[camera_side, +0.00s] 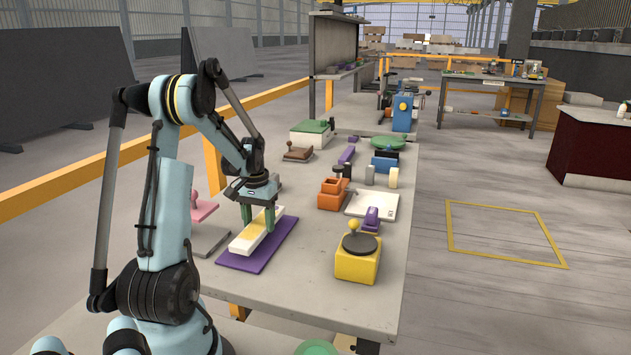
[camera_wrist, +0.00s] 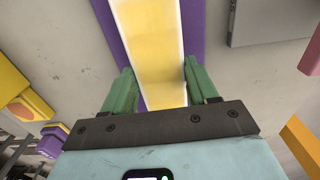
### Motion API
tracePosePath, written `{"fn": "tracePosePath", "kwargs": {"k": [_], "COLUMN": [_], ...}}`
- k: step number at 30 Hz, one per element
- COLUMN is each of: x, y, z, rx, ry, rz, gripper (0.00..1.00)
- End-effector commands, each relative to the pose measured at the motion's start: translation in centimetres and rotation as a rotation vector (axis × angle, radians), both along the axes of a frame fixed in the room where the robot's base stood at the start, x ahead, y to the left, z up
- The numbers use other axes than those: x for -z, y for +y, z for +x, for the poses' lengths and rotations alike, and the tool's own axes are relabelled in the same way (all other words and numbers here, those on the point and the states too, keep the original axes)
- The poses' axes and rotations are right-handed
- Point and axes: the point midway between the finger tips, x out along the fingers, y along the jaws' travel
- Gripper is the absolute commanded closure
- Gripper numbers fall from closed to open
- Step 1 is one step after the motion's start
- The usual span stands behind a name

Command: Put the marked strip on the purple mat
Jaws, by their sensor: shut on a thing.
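The marked strip (camera_side: 258,232) is a long white bar with a yellow top face. In the side view it lies lengthwise over the purple mat (camera_side: 275,243), with purple showing along its right side and near end. My gripper (camera_side: 258,217) reaches down from above with its green fingers on either side of the strip, shut on it. In the wrist view the strip (camera_wrist: 152,45) runs between the two green fingers (camera_wrist: 158,90), and the purple mat (camera_wrist: 193,30) shows on both sides. I cannot tell whether the strip touches the mat or is held just above it.
A grey plate (camera_side: 208,240) and a pink piece (camera_side: 203,208) lie left of the mat. A yellow block with a dark round top (camera_side: 357,262), an orange box (camera_side: 332,194) and a white tray (camera_side: 384,206) stand to the right. The slab between is clear.

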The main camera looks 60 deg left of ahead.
Motion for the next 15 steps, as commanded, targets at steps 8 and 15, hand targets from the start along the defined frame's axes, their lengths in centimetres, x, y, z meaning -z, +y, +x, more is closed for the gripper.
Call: {"fn": "tracePosePath", "kwargs": {"k": [8, 15], "x": [1.8, 1.9], "y": [0.0, 0.0], "z": [0.1, 0.1], "rx": [0.0, 0.0], "ry": [0.0, 0.0], "rz": [0.0, 0.0], "gripper": [0.9, 0.9]}}
